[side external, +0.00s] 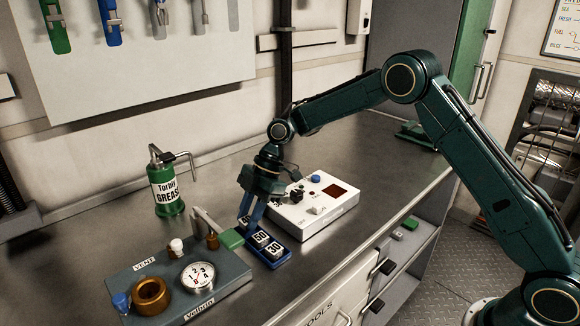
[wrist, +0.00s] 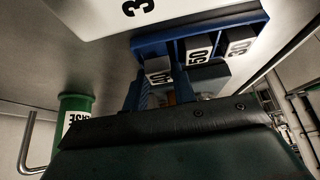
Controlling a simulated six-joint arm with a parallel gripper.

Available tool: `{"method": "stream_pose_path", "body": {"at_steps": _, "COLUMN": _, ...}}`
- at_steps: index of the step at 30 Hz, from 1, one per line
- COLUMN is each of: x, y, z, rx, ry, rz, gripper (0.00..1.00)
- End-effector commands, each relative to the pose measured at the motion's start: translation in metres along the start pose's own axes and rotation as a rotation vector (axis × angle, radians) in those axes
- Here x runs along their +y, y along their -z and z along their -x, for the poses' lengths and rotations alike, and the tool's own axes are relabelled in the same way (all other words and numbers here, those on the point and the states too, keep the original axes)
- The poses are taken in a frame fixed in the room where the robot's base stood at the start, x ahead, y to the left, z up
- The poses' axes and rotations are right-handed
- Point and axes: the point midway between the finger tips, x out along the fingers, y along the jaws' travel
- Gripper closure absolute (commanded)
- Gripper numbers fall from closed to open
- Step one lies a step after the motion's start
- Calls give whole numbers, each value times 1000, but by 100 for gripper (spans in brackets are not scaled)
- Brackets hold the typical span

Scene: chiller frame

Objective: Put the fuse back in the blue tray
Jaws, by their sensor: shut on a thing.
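The blue tray (side external: 279,264) lies on the metal counter in front of a white box. Two black fuses with white labels, the 50 fuse (wrist: 197,52) and the 30 fuse (wrist: 238,46), stand in it. My gripper (side external: 246,222) points down at the tray's far-left end. In the wrist view its blue fingers (wrist: 158,95) are shut on the 40 fuse (wrist: 158,75), at the tray's left end compartment. The fingers partly hide this fuse, and I cannot tell whether it is fully seated.
The white box (side external: 325,203) with buttons and a dark display stands just behind the tray. A valve panel (side external: 215,287) with a gauge and brass fitting is at front left. A green grease can (side external: 166,190) stands behind it.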

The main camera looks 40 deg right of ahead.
Motion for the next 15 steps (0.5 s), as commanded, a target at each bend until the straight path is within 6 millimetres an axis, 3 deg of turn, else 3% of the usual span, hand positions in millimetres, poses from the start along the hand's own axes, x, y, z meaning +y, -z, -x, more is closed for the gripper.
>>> {"method": "stream_pose_path", "body": {"at_steps": 14, "x": 0, "y": -2, "z": -4, "rx": 0, "ry": 0, "rz": 1, "gripper": 100}}
{"method": "stream_pose_path", "body": {"at_steps": 15, "x": 0, "y": -2, "z": -4, "rx": 0, "ry": 0, "rz": 1, "gripper": 68}}
